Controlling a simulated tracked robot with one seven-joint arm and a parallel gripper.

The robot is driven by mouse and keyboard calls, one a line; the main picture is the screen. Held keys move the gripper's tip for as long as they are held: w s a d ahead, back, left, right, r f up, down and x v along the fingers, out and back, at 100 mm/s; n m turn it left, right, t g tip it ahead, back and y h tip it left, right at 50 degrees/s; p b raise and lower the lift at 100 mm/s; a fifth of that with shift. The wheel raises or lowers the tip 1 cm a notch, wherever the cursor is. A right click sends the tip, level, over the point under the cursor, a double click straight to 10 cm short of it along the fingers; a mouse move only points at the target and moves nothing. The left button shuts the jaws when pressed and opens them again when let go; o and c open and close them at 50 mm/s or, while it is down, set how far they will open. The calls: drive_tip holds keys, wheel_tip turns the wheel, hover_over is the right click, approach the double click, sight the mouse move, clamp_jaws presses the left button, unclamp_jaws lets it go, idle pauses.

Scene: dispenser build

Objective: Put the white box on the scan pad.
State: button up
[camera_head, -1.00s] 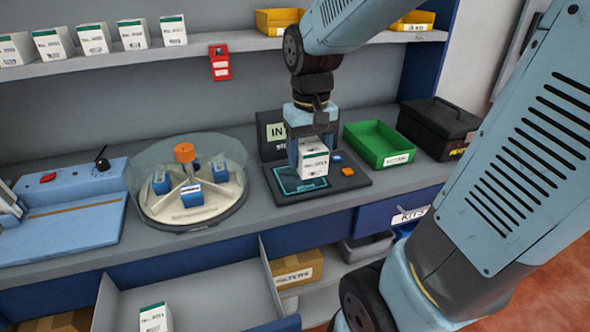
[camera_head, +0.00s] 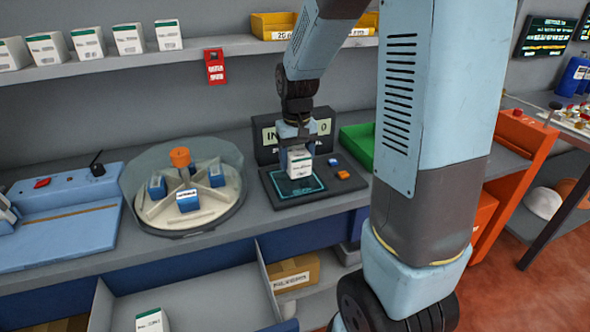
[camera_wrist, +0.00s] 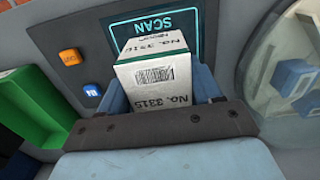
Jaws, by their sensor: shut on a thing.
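The white box (camera_head: 300,163) has a green stripe, a barcode and a printed number. My gripper (camera_head: 298,150) points down and is shut on it. In the wrist view the box (camera_wrist: 155,72) sits between the two blue fingers of my gripper (camera_wrist: 160,95). The scan pad (camera_head: 282,190) is a dark plate with a glowing cyan outline. The box is over the outlined area; I cannot tell whether its bottom touches the pad. The word SCAN shows on the pad in the wrist view (camera_wrist: 197,25), with part of the outline behind the box.
An orange button (camera_head: 343,175) and a blue button (camera_head: 332,162) are on the pad's right side. A display (camera_head: 265,155) stands behind it. A round carousel (camera_head: 185,185) with blue-and-white boxes is left. A green bin (camera_head: 357,140) is right, partly behind my arm. Several white boxes line the shelf (camera_head: 130,65).

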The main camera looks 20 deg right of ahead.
drive_tip(key=shift+w+d+f, duration=0.15)
drive_tip(key=shift+w+f, duration=0.5)
drive_tip(key=shift+f, duration=1.6)
drive_tip(key=shift+f, duration=0.1)
drive_tip(key=o, duration=1.2)
